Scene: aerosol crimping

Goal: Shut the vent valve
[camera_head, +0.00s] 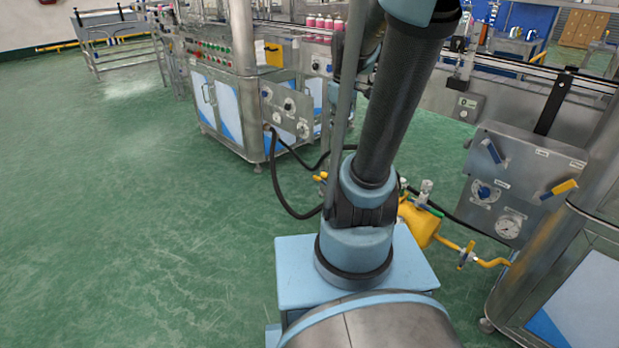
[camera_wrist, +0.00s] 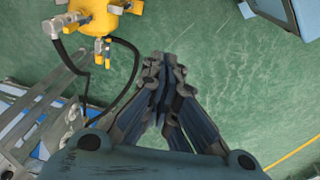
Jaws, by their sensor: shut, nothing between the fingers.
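A grey panel (camera_head: 520,160) at the right of the head view carries a blue lever (camera_head: 493,151), a yellow lever (camera_head: 560,188), a blue knob (camera_head: 485,191) and a round gauge (camera_head: 508,226). Its labels are too small to read, so I cannot tell which control is the vent valve. Both levers are tilted. A yellow tank (camera_head: 420,226) with pipe fittings stands low beside the panel. It also shows at the top of the wrist view (camera_wrist: 92,14), with a small yellow-handled valve (camera_wrist: 98,50). My gripper (camera_wrist: 164,72) is shut and empty, apart from the tank; the head view does not show it.
A black hose (camera_head: 292,207) runs from the steel cabinet (camera_head: 218,105) toward the tank. A yellow pipe with a valve (camera_head: 467,255) runs to the right-hand cabinet (camera_head: 570,285). The green floor (camera_head: 130,210) at left is clear.

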